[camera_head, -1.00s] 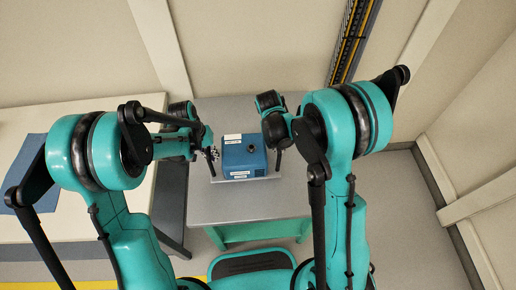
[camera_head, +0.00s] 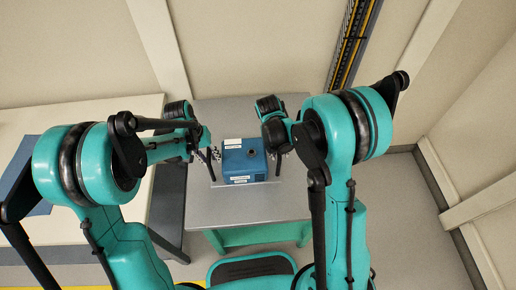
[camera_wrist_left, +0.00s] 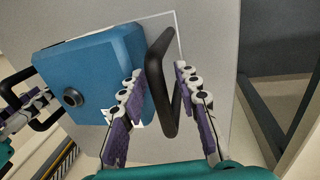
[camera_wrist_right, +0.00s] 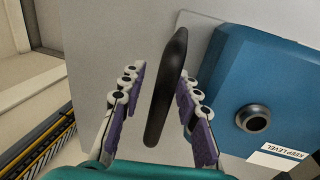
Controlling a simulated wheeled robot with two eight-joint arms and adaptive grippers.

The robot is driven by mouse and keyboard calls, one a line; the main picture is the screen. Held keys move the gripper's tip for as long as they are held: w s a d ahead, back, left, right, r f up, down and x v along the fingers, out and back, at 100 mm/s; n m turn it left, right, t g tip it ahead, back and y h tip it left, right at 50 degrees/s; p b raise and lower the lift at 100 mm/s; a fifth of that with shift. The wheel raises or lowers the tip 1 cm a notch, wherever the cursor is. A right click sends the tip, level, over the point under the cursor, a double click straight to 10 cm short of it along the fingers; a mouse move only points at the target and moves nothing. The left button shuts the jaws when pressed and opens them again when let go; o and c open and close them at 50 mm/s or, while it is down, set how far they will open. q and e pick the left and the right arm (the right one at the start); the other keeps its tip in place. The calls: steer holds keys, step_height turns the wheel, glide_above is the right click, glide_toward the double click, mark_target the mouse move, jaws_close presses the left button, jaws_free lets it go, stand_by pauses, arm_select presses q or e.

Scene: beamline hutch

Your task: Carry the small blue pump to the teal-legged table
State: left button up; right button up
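The small blue pump (camera_head: 236,163) stands upright on a grey tabletop (camera_head: 213,207) with teal legs below. It has a dark round port, white labels and a black handle on each side. My left gripper (camera_head: 213,156) is at its left side. In the left wrist view, the open fingers (camera_wrist_left: 158,84) straddle the left handle (camera_wrist_left: 157,62), with gaps visible. My right gripper (camera_head: 279,157) is at its right side. In the right wrist view, the open fingers (camera_wrist_right: 161,84) straddle the other handle (camera_wrist_right: 168,92). Neither gripper is closed on a handle.
A cream-topped table (camera_head: 85,117) with a blue mat (camera_head: 38,205) stands on the left. The wall is close behind the grey table, with a cable run (camera_head: 351,45) on it. Floor (camera_head: 405,220) is clear at the right.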

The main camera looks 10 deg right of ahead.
steer(key=shift+r, duration=0.1)
arm_select(q)
step_height(320, 180, up, 10)
steer(key=a, duration=0.2)
steer(key=shift+f, duration=0.2)
arm_select(e)
step_height(320, 180, up, 12)
steer(key=a, duration=0.2)
steer(key=shift+a+f, duration=0.15)
steer(key=shift+f, duration=0.05)
